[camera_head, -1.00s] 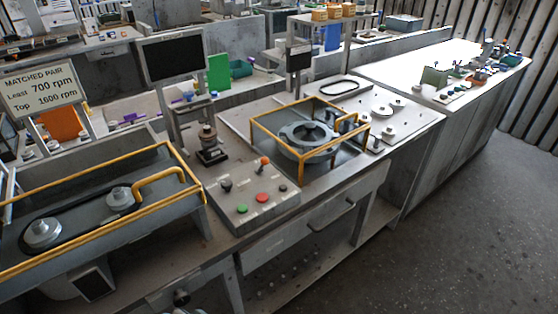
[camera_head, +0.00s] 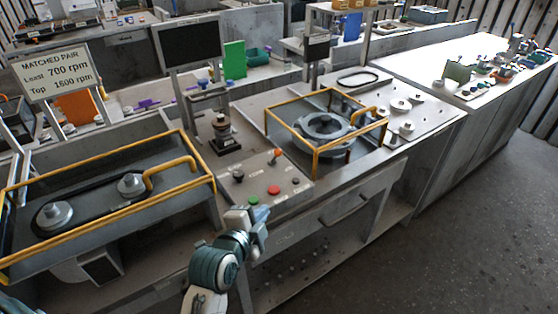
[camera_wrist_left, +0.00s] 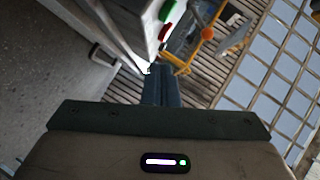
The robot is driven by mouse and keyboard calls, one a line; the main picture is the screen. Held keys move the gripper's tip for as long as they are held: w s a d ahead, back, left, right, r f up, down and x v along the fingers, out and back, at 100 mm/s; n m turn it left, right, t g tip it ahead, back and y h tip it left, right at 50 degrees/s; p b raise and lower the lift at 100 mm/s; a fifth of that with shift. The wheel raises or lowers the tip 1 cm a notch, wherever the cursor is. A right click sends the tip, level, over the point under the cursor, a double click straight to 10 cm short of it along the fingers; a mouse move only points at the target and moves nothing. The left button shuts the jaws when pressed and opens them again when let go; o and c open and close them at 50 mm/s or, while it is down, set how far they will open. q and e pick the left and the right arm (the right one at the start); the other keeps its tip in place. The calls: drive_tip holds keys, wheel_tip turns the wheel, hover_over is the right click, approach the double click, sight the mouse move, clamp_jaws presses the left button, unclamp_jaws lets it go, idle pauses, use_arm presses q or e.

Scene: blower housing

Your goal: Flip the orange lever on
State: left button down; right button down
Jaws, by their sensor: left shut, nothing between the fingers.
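The orange lever (camera_head: 276,154) stands at the back of the grey control panel (camera_head: 250,184), which also carries a green button (camera_head: 253,200), a red button (camera_head: 273,190) and a black knob (camera_head: 238,175). The lever's setting is too small to tell. My left gripper (camera_head: 264,222) is at the panel's front edge, in front of the green and red buttons, apart from the lever. In the left wrist view its fingers (camera_wrist_left: 160,74) are together and empty. The lever's orange tip (camera_wrist_left: 207,33) shows there beyond the red button (camera_wrist_left: 163,31). My right gripper is out of view.
A yellow-railed belt housing (camera_head: 100,195) stands left of the panel, and a yellow-railed blower housing (camera_head: 325,125) stands to the right. A small black-based device (camera_head: 224,140) is behind the panel. A drawer handle (camera_head: 343,213) sticks out below. The floor at right is clear.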

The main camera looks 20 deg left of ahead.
sight(276, 157)
use_arm(q)
drive_tip(key=r, duration=0.1)
drive_tip(key=w+r+m+t, duration=0.1)
drive_tip(key=r, duration=0.1)
drive_tip(key=w+r+m+t, duration=0.1)
drive_tip(key=r, duration=0.1)
drive_tip(key=shift+w+d+r, duration=0.2)
drive_tip(key=shift+w+d, duration=0.05)
drive_tip(key=shift+d, duration=0.05)
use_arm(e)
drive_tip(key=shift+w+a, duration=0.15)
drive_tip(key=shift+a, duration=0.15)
